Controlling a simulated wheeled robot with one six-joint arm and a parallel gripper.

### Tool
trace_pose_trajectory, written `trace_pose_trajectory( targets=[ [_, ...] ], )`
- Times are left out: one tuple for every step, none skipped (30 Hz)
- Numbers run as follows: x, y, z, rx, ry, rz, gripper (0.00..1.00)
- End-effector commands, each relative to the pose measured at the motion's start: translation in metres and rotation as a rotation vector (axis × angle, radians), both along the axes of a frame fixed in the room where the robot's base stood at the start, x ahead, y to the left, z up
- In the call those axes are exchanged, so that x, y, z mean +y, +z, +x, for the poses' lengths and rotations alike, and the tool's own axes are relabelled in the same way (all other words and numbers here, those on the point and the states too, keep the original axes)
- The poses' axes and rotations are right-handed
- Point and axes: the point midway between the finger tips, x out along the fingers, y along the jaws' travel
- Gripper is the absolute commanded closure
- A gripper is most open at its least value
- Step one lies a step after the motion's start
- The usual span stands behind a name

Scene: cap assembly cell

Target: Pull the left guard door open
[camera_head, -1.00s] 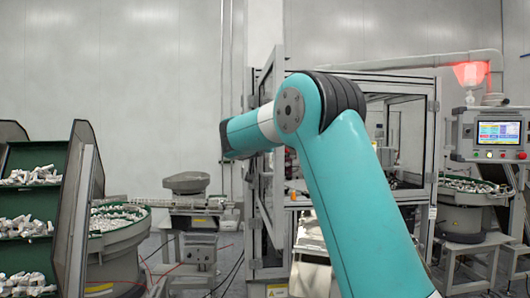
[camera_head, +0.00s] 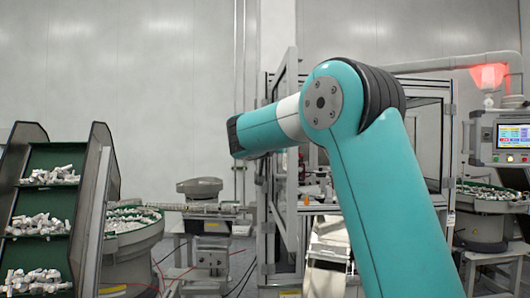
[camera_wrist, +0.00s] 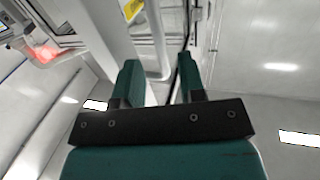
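The left guard door (camera_head: 291,75) is a tall, narrow metal-framed panel on the near left of the assembly cell, seen almost edge-on in the head view. It appears to stand at an angle to the cell frame. My arm covers its middle, and its handle is not visible there. In the wrist view my gripper (camera_wrist: 161,80) has its two teal fingers apart. A pale curved bar (camera_wrist: 160,74) shows in the gap beyond the fingers, alongside a dark upright edge. I cannot tell whether the fingers touch it. My gripper is hidden in the head view.
A green stepped feeder (camera_head: 40,215) with metal parts stands at the left, with a round bowl feeder (camera_head: 130,225) beside it. A control panel (camera_head: 503,138) and a red lamp (camera_head: 489,76) are at the right. Thin cables cross the floor left of the cell.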

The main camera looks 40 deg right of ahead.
Motion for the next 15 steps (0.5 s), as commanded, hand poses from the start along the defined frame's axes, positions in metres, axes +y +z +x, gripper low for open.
trace_pose_trajectory(
  targets=[
    [0.013, -0.007, -0.008, -0.004, 0.005, -0.001, 0.63],
    [0.02, -0.007, -0.012, -0.003, 0.006, 0.001, 0.63],
    [0.029, -0.007, -0.018, -0.004, 0.007, 0.001, 0.63],
    [0.035, -0.007, -0.023, -0.005, 0.006, 0.0, 0.63],
    [0.041, -0.007, -0.028, -0.004, 0.006, 0.001, 0.63],
    [0.05, -0.006, -0.033, -0.004, 0.007, 0.001, 0.63],
    [0.056, -0.006, -0.037, -0.004, 0.007, 0.0, 0.63],
    [0.062, -0.006, -0.042, -0.004, 0.007, 0.0, 0.63],
    [0.07, -0.006, -0.046, -0.002, 0.006, 0.0, 0.63],
    [0.075, -0.005, -0.05, -0.002, 0.007, 0.0, 0.63],
    [0.08, -0.005, -0.054, -0.004, 0.006, 0.0, 0.63],
    [0.085, -0.005, -0.058, -0.003, 0.006, 0.001, 0.63],
    [0.089, -0.004, -0.061, -0.003, 0.005, 0.001, 0.63],
    [0.093, -0.003, -0.063, -0.002, 0.005, 0.0, 0.63],
    [0.097, -0.003, -0.066, -0.001, 0.004, 0.0, 0.63]
  ],
)
